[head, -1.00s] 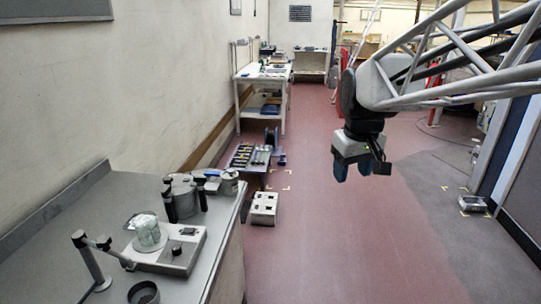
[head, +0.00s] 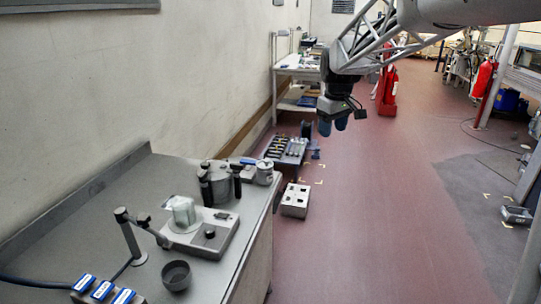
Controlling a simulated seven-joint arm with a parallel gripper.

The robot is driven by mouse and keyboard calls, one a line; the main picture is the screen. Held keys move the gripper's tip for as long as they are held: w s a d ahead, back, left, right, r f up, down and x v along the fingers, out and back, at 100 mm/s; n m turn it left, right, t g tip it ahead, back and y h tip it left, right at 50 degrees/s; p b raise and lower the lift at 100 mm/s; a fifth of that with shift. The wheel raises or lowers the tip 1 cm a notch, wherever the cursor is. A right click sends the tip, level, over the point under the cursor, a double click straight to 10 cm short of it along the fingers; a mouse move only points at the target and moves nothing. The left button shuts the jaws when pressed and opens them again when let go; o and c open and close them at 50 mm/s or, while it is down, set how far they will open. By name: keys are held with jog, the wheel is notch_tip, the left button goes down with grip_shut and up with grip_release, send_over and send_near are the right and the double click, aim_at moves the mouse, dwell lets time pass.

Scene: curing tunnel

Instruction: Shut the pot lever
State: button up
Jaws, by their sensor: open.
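A metal lidded pot (head: 218,176) with dark upright handles stands on the grey bench at the left. A small blue and light piece (head: 243,161) shows just behind it; I cannot tell whether this is the pot's lever. The lever's position is too small to make out. My gripper (head: 332,127) hangs in the air, pointing down over the floor to the right of the pot, clear of the bench. Its blue fingertips are apart, with nothing visible between them.
Nearer on the bench are a boxy device (head: 204,236) with a glass-like vessel (head: 181,213), a post with an arm (head: 131,236), a dark cup (head: 176,276) and blue-labelled blocks (head: 102,290). A small can (head: 264,173) stands beside the pot.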

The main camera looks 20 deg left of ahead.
jog(key=w+a+f+n, duration=0.2)
jog(key=w+a+f, duration=0.2)
jog(key=w+a, duration=0.35)
jog(key=w+a+f+n, duration=0.2)
jog(key=w+a+f, duration=0.2)
jog(key=w+a, duration=0.4)
jog(key=n+g, duration=0.1)
jog(key=n, duration=0.3)
send_near(252, 162)
jog(key=shift+w+d, duration=0.2)
jog(key=shift+d, duration=0.1)
jog(key=shift+w+a+f, duration=0.1)
jog(key=shift+a+f, duration=0.3)
jog(key=shift+f, duration=3.9)
jog(key=c, duration=0.9)
